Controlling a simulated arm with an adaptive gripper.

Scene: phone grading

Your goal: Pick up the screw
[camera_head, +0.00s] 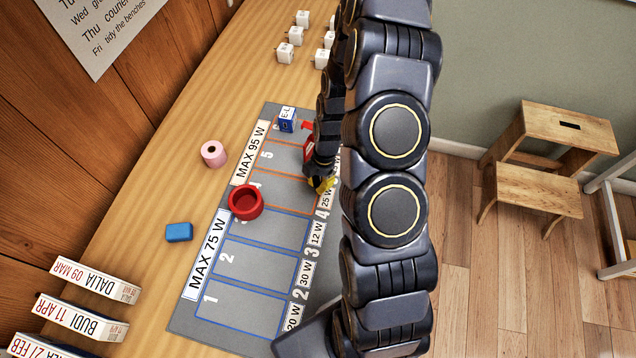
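I cannot make out a screw in this view. My gripper (321,180) is low over the right part of the grey mat (188,318), near the slot marked 4. Its end is small and dark with a yellow part, and my arm covers much of it. I cannot tell whether it is open or shut, or whether it holds anything. A red part (308,150) shows just beside the gripper; I cannot tell what it is. My arm hides the mat's right side and the table beyond it.
A red cup (245,202) stands on the mat left of my gripper, and a blue-and-white box (287,120) is at its far end. A pink roll (213,153) and blue block (179,232) lie left. Several white cubes (296,35) stand behind; labelled boxes (82,317) are front left.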

